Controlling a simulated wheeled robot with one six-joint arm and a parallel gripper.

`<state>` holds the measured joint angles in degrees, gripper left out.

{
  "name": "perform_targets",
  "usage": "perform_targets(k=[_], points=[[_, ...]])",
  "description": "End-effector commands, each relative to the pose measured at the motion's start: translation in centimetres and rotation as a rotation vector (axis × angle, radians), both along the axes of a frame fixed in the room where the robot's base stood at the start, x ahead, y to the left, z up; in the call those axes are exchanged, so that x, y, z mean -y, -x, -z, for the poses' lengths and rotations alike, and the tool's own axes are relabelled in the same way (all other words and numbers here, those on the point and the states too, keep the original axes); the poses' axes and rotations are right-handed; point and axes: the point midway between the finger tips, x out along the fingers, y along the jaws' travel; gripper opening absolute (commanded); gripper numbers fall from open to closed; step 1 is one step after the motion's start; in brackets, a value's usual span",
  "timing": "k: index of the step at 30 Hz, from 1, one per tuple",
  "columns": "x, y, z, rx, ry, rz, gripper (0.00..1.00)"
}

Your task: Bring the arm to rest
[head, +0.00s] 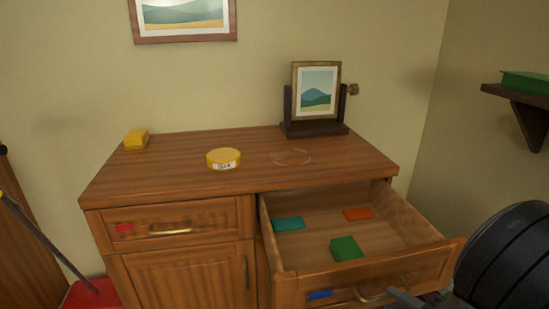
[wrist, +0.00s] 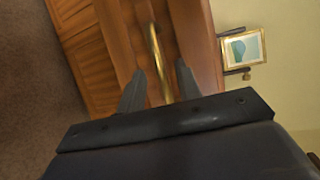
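My gripper (wrist: 160,80) is open in the wrist view, with its two dark fingers apart. The brass handle (wrist: 158,60) of the open drawer shows between the fingers, touching neither as far as I can see. I cannot tell whether it lies between the tips or beyond them. In the head view my dark arm comes in at the lower right, and a grey finger (head: 405,298) is close to the same handle (head: 380,291). The rest of my gripper is cut off there.
The right drawer (head: 440,256) stands open, holding a green box (head: 346,248), a teal piece (head: 288,224) and an orange piece (head: 358,214). On the cabinet top (head: 190,182) are a yellow tin (head: 223,158), a yellow block (head: 136,139), a clear disc (head: 291,157) and a framed picture (head: 316,90).

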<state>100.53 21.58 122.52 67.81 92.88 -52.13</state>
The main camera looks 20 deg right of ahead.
Motion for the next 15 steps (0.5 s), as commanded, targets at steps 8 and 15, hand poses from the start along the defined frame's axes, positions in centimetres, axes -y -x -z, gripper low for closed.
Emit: perform_targets(k=[8, 15], points=[[-0.5, -2.6, 0.5, 0.0, 0.001, -0.002, 0.33], [-0.5, -3.1, 0.5, 0.0, 0.0, 0.0, 0.33]])
